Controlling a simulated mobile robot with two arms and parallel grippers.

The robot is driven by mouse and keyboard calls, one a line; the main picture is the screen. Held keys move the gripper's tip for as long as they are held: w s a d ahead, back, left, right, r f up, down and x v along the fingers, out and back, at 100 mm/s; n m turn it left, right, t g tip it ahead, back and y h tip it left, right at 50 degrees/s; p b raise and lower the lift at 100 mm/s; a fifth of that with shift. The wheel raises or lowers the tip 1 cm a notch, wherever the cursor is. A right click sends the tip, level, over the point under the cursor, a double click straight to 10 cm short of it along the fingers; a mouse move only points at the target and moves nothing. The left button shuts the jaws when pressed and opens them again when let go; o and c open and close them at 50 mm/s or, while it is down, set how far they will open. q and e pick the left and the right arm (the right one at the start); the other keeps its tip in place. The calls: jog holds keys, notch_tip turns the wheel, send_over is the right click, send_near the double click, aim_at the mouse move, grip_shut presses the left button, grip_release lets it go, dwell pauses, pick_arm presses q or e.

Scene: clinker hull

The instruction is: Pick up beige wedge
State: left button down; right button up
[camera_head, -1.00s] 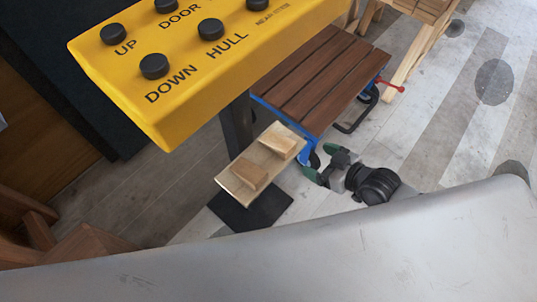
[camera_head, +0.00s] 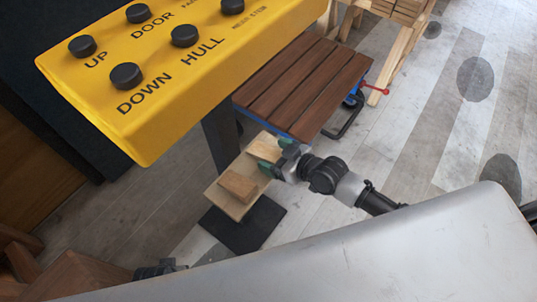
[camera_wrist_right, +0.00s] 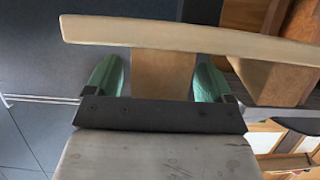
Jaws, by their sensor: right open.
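The beige wedge (camera_head: 263,151) sits on the upper end of a small pale board (camera_head: 222,200). My right gripper (camera_head: 277,157) is open at that wedge. In the right wrist view, the wedge (camera_wrist_right: 162,75) lies between the two green fingertips, with small gaps showing at its sides. A browner wedge (camera_head: 237,186) sits on the lower part of the board. It appears in the wrist view at the right (camera_wrist_right: 275,82), outside the fingers. My left gripper cannot be made out; only a dark part of what seems my left arm shows at the bottom left.
A yellow control box (camera_head: 170,75) with black buttons overhangs the board on a dark post (camera_head: 220,139). A brown slatted bench top (camera_head: 305,85) stands close behind the gripper. Wooden trestle legs (camera_head: 385,72) are at the top right. Open floor (camera_head: 420,130) lies to the right.

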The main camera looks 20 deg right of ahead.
jog(key=c, duration=1)
jog(key=shift+r, duration=0.1)
